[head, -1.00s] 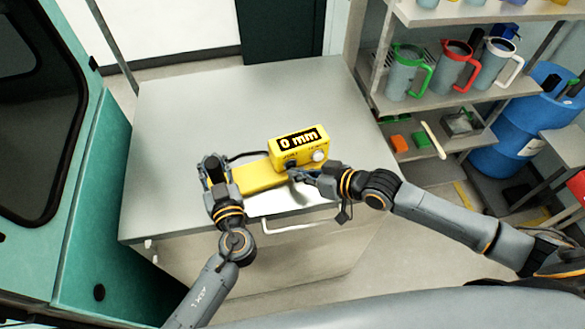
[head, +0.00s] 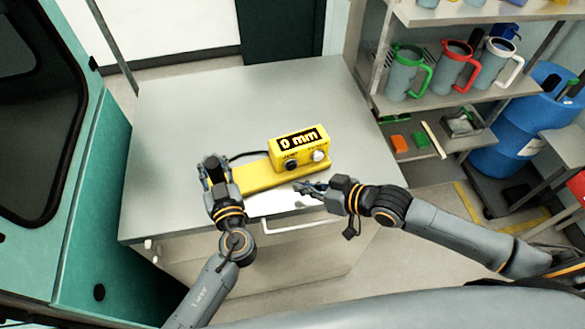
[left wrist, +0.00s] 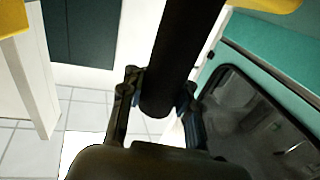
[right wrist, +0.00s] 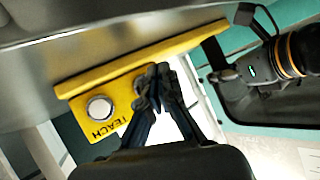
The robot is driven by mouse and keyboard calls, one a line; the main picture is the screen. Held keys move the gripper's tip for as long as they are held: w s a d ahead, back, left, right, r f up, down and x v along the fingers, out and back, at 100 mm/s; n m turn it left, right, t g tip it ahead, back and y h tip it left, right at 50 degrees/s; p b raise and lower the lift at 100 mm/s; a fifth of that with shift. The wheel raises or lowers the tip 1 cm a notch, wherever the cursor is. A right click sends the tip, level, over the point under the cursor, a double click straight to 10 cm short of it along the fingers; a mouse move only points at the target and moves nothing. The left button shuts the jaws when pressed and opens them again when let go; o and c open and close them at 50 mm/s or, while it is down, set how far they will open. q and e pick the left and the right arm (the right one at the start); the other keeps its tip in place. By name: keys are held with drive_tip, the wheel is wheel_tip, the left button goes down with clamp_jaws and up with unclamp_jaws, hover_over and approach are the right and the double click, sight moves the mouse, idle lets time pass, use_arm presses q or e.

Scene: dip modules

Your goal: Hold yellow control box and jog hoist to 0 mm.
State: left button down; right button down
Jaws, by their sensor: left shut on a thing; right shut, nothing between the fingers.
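The yellow control box (head: 290,144) stands on a long yellow base (head: 255,178) on the grey cabinet top. Its display reads "0 mm", above a black button (head: 291,165) and a white button (head: 319,156). In the right wrist view, the white button (right wrist: 100,108) has the label "TEACH" beside it. My left gripper (head: 213,166) is shut on a black handle at the base's left end; the left wrist view shows the black bar (left wrist: 168,75) between its fingers. My right gripper (head: 298,187) is shut and empty, just in front of the box and apart from the black button.
The cabinet top (head: 200,105) is clear behind the box. A shelf with several jugs (head: 408,72) and a blue drum (head: 525,125) stand at right. A teal machine (head: 85,190) is at left.

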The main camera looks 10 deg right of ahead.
drive_tip(key=shift+s+d, duration=0.15)
drive_tip(key=shift+s, duration=0.65)
drive_tip(key=shift+s+d, duration=0.1)
drive_tip(key=shift+s, duration=0.7)
use_arm(q)
drive_tip(key=c, duration=0.8)
unclamp_jaws()
drive_tip(key=shift+c, duration=0.2)
